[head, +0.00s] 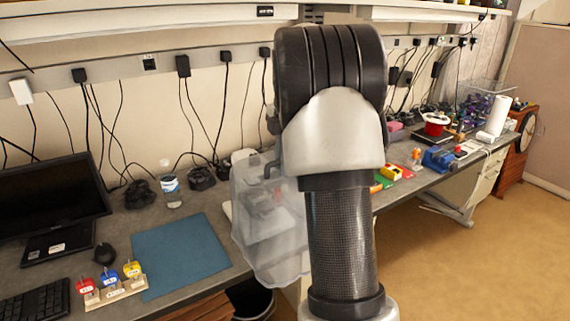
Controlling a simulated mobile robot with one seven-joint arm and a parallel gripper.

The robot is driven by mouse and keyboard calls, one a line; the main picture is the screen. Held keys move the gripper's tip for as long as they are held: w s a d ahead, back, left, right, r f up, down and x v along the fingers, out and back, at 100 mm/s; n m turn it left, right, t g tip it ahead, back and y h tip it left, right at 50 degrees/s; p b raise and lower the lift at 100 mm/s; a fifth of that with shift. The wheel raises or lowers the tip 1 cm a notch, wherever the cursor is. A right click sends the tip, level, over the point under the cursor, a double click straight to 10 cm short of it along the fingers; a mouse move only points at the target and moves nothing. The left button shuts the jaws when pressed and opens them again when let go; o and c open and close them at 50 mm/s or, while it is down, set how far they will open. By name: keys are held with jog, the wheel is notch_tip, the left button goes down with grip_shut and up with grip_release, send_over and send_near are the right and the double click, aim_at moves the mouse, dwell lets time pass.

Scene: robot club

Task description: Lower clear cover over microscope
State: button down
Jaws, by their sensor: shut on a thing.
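A clear cover (255,236) is in the middle of the head view, left of my arm. It looks tilted, and its lower part reaches past the table's front edge in the picture. A dark bent piece (271,170) shows at its top, beside my arm. Blurred grey and dark shapes show through the cover; I cannot tell whether they are the microscope. The cover's right side is hidden behind my arm. My gripper is hidden behind my arm, so its hold on the cover does not show.
A blue mat (181,256) lies left of the cover, with a bottle (171,190) behind it. A wooden holder with several coloured blocks (112,286), a mouse (104,254) and a monitor (50,205) stand further left. Right of my arm are a red pot (436,127) and a blue vise (437,158).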

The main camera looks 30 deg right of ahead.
aim_at(261, 154)
jog(key=shift+w, duration=0.1)
jog(key=shift+w+a, duration=0.1)
jog(key=shift+w, duration=2.75)
jog(key=shift+w+a, duration=0.1)
jog(key=shift+w, duration=2.8)
jog(key=shift+a, duration=0.1)
